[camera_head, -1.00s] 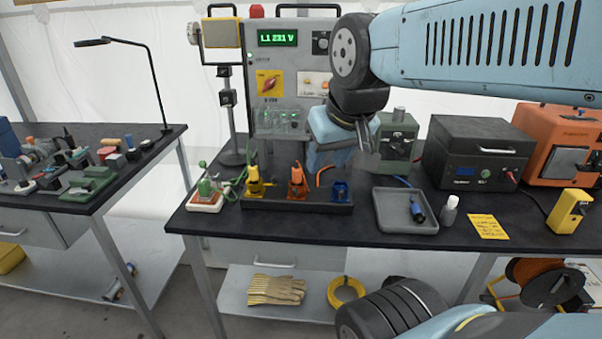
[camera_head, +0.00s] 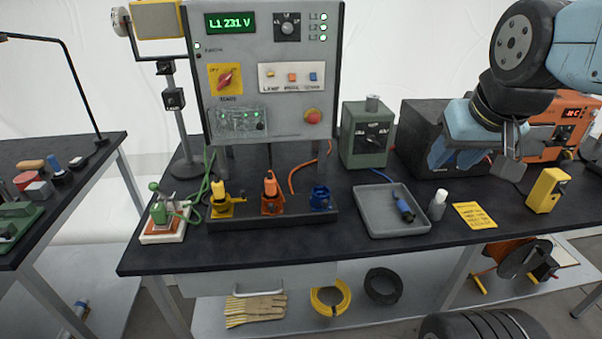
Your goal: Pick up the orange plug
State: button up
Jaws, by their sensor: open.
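The orange plug (camera_head: 270,186) stands upright in the middle of a dark socket strip (camera_head: 245,222) on the black workbench. A yellow plug (camera_head: 224,197) stands to its left, and a blue socket or plug (camera_head: 320,199) is to its right. An orange cable rises behind the strip. My gripper (camera_head: 475,165) is to the right, above the bench, in front of the black box. It is open and empty, well apart from the orange plug.
A grey tray (camera_head: 375,225) holds a blue connector (camera_head: 403,208). A white bottle (camera_head: 437,206), a yellow card (camera_head: 474,216) and a yellow device (camera_head: 547,190) are to the right. The panel (camera_head: 268,130) stands behind the strip. A green-handled device (camera_head: 165,218) is at left.

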aim_at(270, 186)
jog(key=u, duration=0.1)
jog(key=i, duration=0.15)
jog(key=z, duration=1.85)
jog(key=k, duration=2.5)
jog(key=u, duration=0.9)
jog(key=i, duration=1)
jog(key=z, duration=0.05)
